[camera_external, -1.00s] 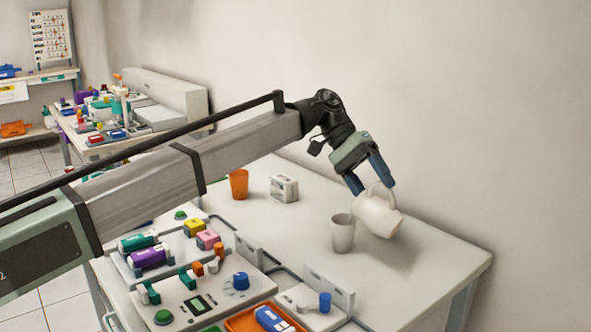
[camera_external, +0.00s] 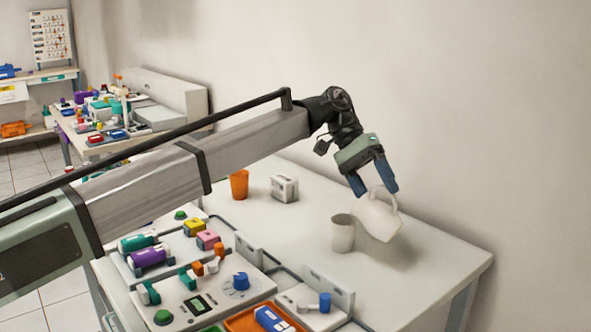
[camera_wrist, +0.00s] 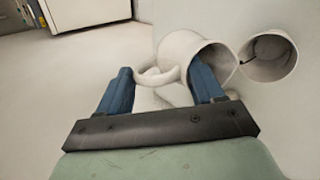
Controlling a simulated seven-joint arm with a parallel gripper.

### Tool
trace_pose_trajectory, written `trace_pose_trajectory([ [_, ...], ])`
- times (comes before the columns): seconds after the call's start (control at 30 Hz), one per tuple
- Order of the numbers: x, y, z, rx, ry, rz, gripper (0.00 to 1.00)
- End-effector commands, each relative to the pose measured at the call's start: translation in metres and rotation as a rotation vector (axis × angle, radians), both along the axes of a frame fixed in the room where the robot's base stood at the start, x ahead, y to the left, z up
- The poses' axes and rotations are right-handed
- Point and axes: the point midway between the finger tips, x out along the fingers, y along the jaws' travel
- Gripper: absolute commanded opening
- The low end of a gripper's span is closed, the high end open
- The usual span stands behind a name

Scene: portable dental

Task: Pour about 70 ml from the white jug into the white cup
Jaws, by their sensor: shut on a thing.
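The white jug (camera_external: 377,218) is held above the table, tilted with its mouth toward the white cup (camera_external: 342,234). In the wrist view the jug (camera_wrist: 187,52) shows its open mouth, close beside the cup's rim (camera_wrist: 270,54). My gripper (camera_external: 373,188) is shut on the jug near its handle; its blue fingers show in the wrist view (camera_wrist: 163,85) on either side of the handle area. The cup stands upright on the table, just left of the jug in the external view. A thin dark line shows at the cup's rim. I cannot tell the liquid level in either.
An orange cup (camera_external: 239,185) and a small white box (camera_external: 285,188) stand farther back on the white table (camera_external: 430,262). A console with coloured bottles and knobs (camera_external: 200,290) and an orange tray (camera_external: 245,322) fill the front left. The table's right side is clear.

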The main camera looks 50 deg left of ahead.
Motion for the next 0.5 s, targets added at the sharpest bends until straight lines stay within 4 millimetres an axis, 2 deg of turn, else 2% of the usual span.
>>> trace_pose_trajectory([
  [0.13, 0.003, -0.01, -0.006, 0.118, 0.026, -0.002, 0.12],
  [0.5, 0.004, -0.017, -0.013, 0.23, 0.052, -0.003, 0.12],
])
